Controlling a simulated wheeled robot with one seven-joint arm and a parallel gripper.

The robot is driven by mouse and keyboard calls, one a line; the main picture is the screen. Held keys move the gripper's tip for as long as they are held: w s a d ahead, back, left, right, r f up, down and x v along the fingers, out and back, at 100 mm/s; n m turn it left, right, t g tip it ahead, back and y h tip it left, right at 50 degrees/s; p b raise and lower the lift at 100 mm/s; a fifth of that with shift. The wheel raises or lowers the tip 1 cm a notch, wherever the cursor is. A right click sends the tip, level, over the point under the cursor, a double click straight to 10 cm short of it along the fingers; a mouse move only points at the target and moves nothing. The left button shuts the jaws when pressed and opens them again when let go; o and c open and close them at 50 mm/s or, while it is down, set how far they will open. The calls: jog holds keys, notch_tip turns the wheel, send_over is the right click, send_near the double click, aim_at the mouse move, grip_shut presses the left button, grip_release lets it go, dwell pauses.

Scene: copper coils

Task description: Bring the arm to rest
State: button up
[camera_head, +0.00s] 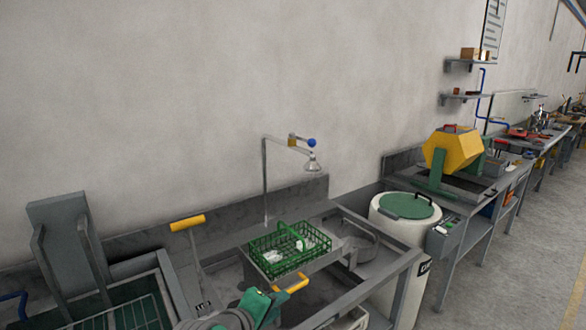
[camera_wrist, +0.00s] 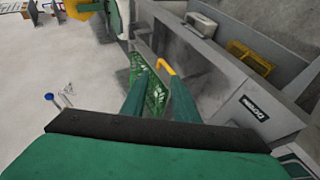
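My gripper (camera_head: 262,301) is at the bottom of the head view, in front of the sink bench. In the wrist view its two green fingers (camera_wrist: 160,85) stand apart with nothing held between them. A green wire basket (camera_head: 290,252) with pale pieces in it sits on the bench beyond the gripper; it also shows between and beside the fingers in the wrist view (camera_wrist: 150,92). A yellow handle (camera_head: 291,284) is close to the gripper; I cannot tell whether they touch.
A shower head (camera_head: 313,165) hangs over the bench. A second yellow handle (camera_head: 187,223) rises at the left. A white drum with a green lid (camera_head: 408,205) and a yellow tumbler (camera_head: 452,149) stand to the right. Grey floor (camera_head: 500,275) is clear at the lower right.

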jog(key=s+f+t+y, duration=0.1)
jog(key=s+f+y, duration=0.15)
jog(key=f, duration=1.25)
jog(key=s+f+m+t+y, duration=0.1)
jog(key=s+f+m+y, duration=0.1)
jog(key=s+f, duration=0.85)
jog(key=s+d+r+m+t, duration=0.1)
jog(key=s+d+m, duration=0.1)
jog(key=s, duration=1.2)
jog(key=s+d+r+m+t, duration=0.1)
jog(key=s+m, duration=0.4)
jog(key=s, duration=0.8)
jog(key=shift+s+d+r+m+t+y, duration=0.3)
jog(key=shift+s+d+r+t+y, duration=0.15)
jog(key=shift+r, duration=0.35)
